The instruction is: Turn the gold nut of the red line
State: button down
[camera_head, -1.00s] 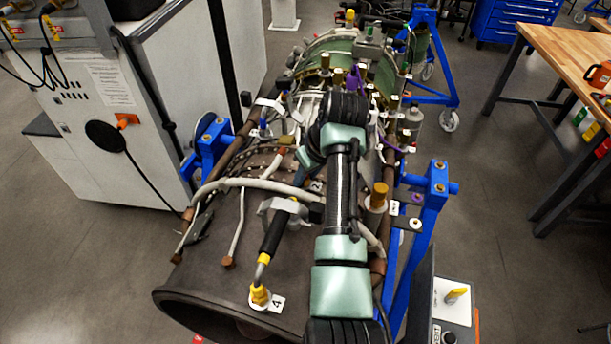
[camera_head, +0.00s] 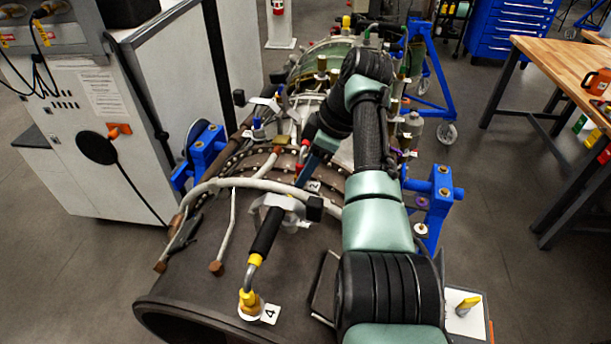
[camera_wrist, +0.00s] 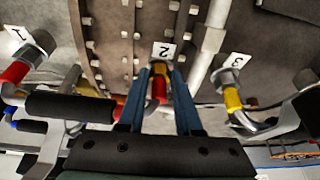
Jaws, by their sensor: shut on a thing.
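The gold nut (camera_wrist: 160,68) sits by the "2" label in the wrist view. The red line (camera_wrist: 159,88) runs from it towards my wrist. My gripper (camera_wrist: 159,74) has its two blue fingers on either side of the nut, shut on it. In the head view my gripper (camera_head: 307,172) reaches down beside the "2" label on the brown casing. The nut cannot be made out there, as my gripper and arm cover that spot.
A fitting with a red sleeve (camera_wrist: 15,72) stands by label "1", left in the wrist view. A yellow-sleeved fitting (camera_wrist: 232,98) stands by label "3" at right. A pale pipe (camera_head: 235,184) crosses the casing. A black-handled line (camera_head: 266,232) ends at label "4".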

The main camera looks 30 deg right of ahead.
dwell(0.4)
jog(key=c, duration=0.6)
grip_release()
